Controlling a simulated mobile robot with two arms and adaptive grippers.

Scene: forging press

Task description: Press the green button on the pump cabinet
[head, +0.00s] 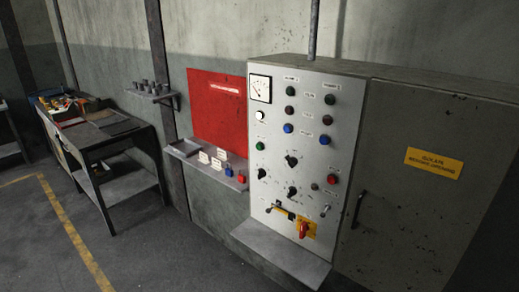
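The grey cabinet (420,210) stands at the right, with a light control panel (275,185) on its front. A green button (260,146) sits at the panel's left side, below a white button (261,115) and a gauge (260,88). Dark green round pieces (290,91) also show near the panel's top, one at left and one at right; I cannot tell whether they are buttons or lamps. The label text is too small to read, so I cannot tell whether this is the pump cabinet. Neither of my grippers is in view.
A grey ledge (283,254) juts out below the panel. A wall shelf (205,164) with white cards and small red and blue items is left of it, under a red board (217,108). A workbench (97,135) stands farther left. The floor (150,255) in front is clear.

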